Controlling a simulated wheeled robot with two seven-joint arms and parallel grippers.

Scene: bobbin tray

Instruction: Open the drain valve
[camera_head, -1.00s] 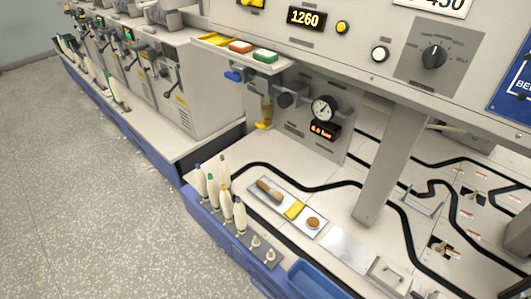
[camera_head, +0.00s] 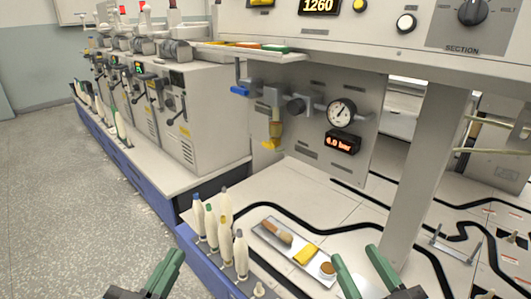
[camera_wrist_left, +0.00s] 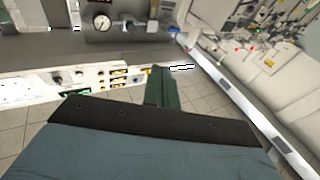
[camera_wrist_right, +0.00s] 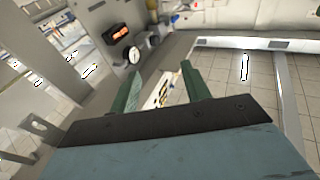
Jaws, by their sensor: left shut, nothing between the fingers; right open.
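An air unit on the grey panel has a filter bowl (camera_head: 275,128) with a yellow part (camera_head: 270,144) at its bottom and a blue lever (camera_head: 240,90) at its upper left. Which of these is the drain valve is not labelled legibly. My left gripper (camera_head: 172,262) is shut and empty, low in the head view, in front of and below the unit; its green fingers also show in the left wrist view (camera_wrist_left: 164,85). My right gripper (camera_head: 360,258) is open and empty at the lower right; its fingers stand apart in the right wrist view (camera_wrist_right: 162,78). Neither gripper touches the unit.
A round gauge (camera_head: 341,113) and a red-lit display (camera_head: 343,142) sit right of the unit. A grey post (camera_head: 412,165) rises at the right. A shelf (camera_head: 245,52) overhangs the unit.

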